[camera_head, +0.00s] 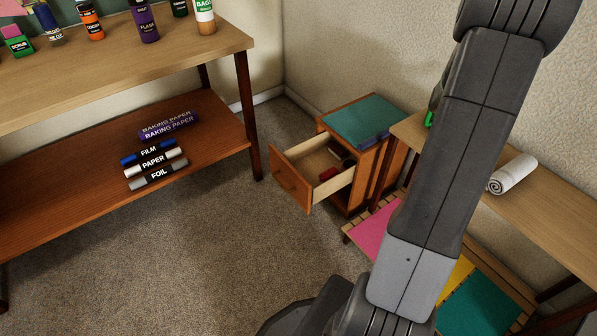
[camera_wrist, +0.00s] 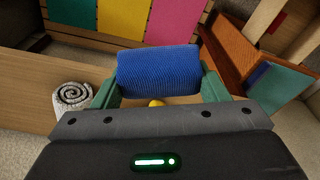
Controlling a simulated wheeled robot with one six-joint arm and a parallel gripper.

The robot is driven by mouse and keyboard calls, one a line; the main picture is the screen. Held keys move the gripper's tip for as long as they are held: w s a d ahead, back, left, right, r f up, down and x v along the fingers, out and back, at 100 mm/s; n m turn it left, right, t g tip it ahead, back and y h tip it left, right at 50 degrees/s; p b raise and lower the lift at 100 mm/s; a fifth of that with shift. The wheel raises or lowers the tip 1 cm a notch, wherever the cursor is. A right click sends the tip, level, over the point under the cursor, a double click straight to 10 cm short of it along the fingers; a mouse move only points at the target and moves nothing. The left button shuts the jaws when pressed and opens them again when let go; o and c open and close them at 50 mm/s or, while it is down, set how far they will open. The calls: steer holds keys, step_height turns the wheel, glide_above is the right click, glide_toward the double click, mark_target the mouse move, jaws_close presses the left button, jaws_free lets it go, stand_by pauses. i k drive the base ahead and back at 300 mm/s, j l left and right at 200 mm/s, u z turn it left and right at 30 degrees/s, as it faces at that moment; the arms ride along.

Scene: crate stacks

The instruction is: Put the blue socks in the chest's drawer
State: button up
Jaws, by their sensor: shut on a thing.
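The rolled blue socks (camera_wrist: 158,66) are ribbed and sit between the two green fingers of my gripper (camera_wrist: 160,80) in the wrist view. My gripper is shut on them, above the wooden bench. In the head view my arm hides the socks and most of the gripper; a small green bit shows at the arm's left edge. The chest (camera_head: 365,180) stands by the wall with its drawer (camera_head: 290,181) pulled open to the left. Dark and red rolled items (camera_head: 328,173) lie in the back part of the drawer.
A teal and blue folded stack (camera_head: 363,122) lies on the chest. The wooden bench (camera_head: 545,200) carries a rolled white towel (camera_head: 512,174). A low slatted rack with coloured mats (camera_head: 372,230) is beneath. A shelf table (camera_head: 245,110) stands left; carpet before the drawer is clear.

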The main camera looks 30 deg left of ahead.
mark_target(308, 167)
steer(key=i+j+u, duration=0.1)
steer(key=j+u, duration=0.25)
steer(key=i+j+u, duration=0.1)
steer(key=u, duration=0.25)
steer(key=i+j+u, duration=0.15)
steer(key=j+u, duration=0.2)
steer(key=i+j, duration=0.55)
